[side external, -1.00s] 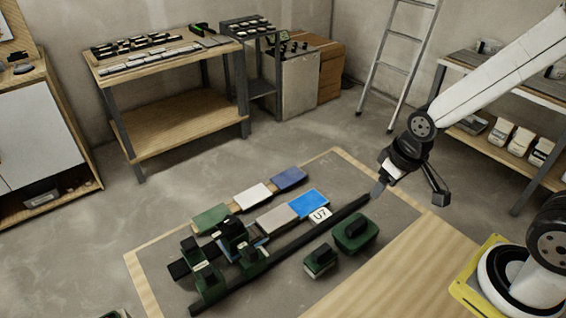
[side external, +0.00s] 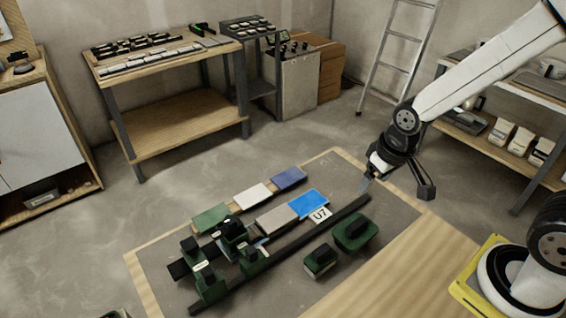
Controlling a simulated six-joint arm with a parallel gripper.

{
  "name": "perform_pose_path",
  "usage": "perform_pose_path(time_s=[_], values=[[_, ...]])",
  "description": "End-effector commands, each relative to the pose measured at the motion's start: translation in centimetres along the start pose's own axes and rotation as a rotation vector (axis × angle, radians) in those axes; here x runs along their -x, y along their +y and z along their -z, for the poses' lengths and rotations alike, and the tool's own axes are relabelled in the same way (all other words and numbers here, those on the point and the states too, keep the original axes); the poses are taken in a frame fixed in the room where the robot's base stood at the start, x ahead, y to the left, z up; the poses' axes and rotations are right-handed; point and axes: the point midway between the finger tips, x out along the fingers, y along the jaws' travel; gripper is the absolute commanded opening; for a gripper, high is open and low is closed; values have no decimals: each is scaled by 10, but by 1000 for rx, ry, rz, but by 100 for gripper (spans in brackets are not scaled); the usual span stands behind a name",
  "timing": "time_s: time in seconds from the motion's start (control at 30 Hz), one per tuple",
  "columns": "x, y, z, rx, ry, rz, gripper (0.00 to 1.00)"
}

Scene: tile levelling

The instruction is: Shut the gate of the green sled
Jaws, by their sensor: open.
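The green sled (side external: 211,290) sits at the near left of the grey work area, on a long dark rail (side external: 290,249). It has dark green blocks with black knobs, and a black bar sticks out to its left. I cannot tell from this view which part is its gate or how it stands. My gripper (side external: 367,186) is in the air near the rail's far right end, well apart from the sled. It points down and left, and nothing shows in it. Its fingers are small here.
A row of tiles lies behind the rail: green (side external: 210,217), white (side external: 252,195), dark blue (side external: 289,178), grey (side external: 276,218) and bright blue (side external: 308,203). A "U7" label (side external: 320,214) is beside them.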

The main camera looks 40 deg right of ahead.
Motion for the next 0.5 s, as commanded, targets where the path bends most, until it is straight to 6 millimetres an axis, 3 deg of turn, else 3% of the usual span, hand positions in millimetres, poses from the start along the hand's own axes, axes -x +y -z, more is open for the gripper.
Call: perform_pose_path(time_s=[0.27,0.5], values=[[-10,-42,57,-147,-48,10,81],[-24,-92,102,-300,-97,2,81]])
